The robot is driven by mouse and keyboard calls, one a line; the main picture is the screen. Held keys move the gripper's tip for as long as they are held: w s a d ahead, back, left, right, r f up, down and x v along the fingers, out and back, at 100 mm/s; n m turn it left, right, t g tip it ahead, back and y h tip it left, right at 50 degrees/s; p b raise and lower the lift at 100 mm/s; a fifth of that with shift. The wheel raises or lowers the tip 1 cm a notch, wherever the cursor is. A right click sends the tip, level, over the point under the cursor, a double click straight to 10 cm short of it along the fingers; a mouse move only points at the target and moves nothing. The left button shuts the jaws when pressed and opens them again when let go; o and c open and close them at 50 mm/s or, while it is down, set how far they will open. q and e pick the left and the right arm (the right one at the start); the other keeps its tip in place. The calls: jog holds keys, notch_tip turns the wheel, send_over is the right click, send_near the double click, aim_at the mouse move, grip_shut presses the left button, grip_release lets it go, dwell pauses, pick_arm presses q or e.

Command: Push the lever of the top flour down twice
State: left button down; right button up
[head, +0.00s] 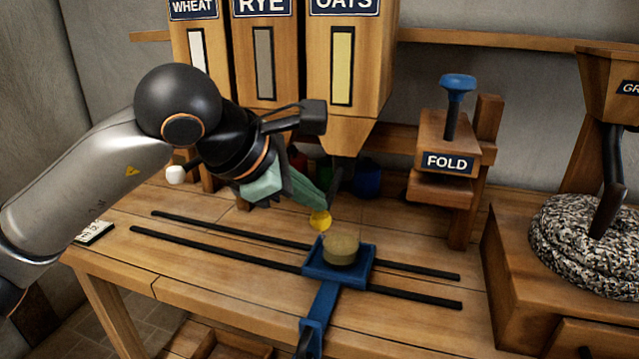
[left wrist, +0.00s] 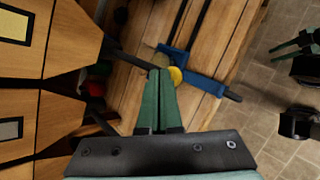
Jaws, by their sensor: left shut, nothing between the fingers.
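Three wooden bins labelled WHEAT (head: 194,10), RYE (head: 262,8) and OATS (head: 345,5) stand side by side. A dark lever with a yellow knob (head: 320,221) sticks out below the OATS bin; the knob also shows in the left wrist view (left wrist: 175,75). A white knob (head: 175,174) shows below WHEAT, partly beside my arm. My left gripper (head: 322,207) is shut and empty, its green fingertips at the yellow knob, touching or nearly so. In the left wrist view my right gripper (left wrist: 292,45) shows at the right edge, partly cut off.
A blue carriage (head: 313,268) with a round tan vessel (head: 341,250) sits on two dark rails below the knob. A small card (head: 93,234) lies at the left, its writing unreadable. A FOLD press (head: 447,150) with a blue knob and a grindstone (head: 585,245) stand right.

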pick_arm(q)
jog(key=shift+r+p, duration=1.5)
jog(key=shift+r, duration=0.9)
jog(key=shift+r, duration=0.1)
notch_tip(320, 180, up, 5)
jog(key=p, duration=0.3)
